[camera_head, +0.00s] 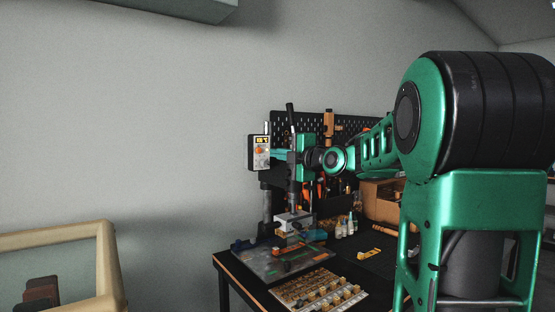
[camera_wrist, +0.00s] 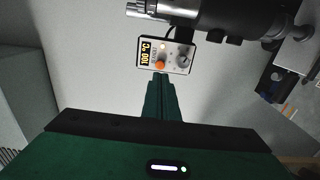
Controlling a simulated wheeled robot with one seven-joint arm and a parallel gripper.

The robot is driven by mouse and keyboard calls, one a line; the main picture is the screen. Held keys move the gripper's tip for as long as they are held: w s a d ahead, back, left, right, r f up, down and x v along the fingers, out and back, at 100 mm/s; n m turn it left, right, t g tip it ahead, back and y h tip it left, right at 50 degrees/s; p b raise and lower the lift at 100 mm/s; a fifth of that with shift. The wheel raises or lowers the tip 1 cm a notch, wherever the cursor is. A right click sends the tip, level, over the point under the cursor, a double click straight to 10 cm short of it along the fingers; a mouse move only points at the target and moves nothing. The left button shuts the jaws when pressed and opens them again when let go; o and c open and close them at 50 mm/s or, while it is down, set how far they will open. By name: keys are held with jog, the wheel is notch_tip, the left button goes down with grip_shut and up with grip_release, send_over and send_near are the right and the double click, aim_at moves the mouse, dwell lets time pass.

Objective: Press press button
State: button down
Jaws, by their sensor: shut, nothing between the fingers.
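The press control box (camera_wrist: 172,52) is a small white panel in a dark frame, with a lit yellow display, a dark round knob (camera_wrist: 183,61) and an orange button (camera_wrist: 160,64). In the head view the box (camera_head: 260,153) sits at the upper left of the stamping press (camera_head: 267,205). My gripper (camera_wrist: 160,76) is shut and empty, its green fingers pointing at the box. Its tips appear just below the orange button in the wrist view; whether they touch it I cannot tell. In the head view my gripper (camera_head: 273,153) is right beside the box.
The press's dark cylindrical body (camera_wrist: 235,18) is close at the upper right of the wrist view. A workbench (camera_head: 262,262) holds a tray of stamps (camera_head: 318,290), small bottles (camera_head: 345,227) and a wooden box (camera_head: 380,198). A black pegboard (camera_head: 350,125) with tools stands behind.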

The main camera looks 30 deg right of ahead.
aim_at(260, 151)
jog(key=shift+w+a, duration=0.1)
jog(key=shift+w, duration=3.2)
jog(key=shift+w, duration=0.1)
jog(key=shift+w, duration=0.35)
jog(key=shift+s, duration=0.15)
jog(key=s, duration=0.8)
jog(key=shift+s, duration=0.35)
jog(key=shift+f, duration=0.15)
